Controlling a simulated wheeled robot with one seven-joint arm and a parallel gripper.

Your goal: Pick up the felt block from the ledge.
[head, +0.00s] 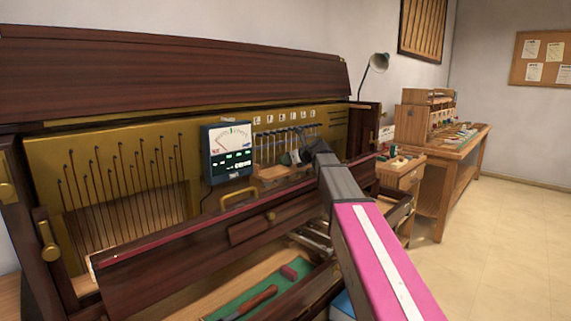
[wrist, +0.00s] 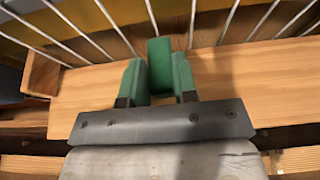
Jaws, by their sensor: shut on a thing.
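The green felt block (wrist: 159,64) stands between the two green fingers of my gripper (wrist: 159,85) in the wrist view, with a finger against each side of it. My gripper is shut on it. The wooden ledge (wrist: 245,84) lies beneath, and I cannot tell whether the block still touches it. In the head view my gripper (head: 296,157) is small and dark at the ledge (head: 268,180), in front of the piano's hanging rods. The felt block cannot be made out there, as my arm and gripper cover that spot.
Thin metal rods (wrist: 193,22) rise close behind the block. A meter with a dial (head: 229,150) stands left of the ledge. Below, an open compartment with a green lining (head: 262,290) holds a wood-handled tool and a red block. A workbench (head: 462,150) stands at the right.

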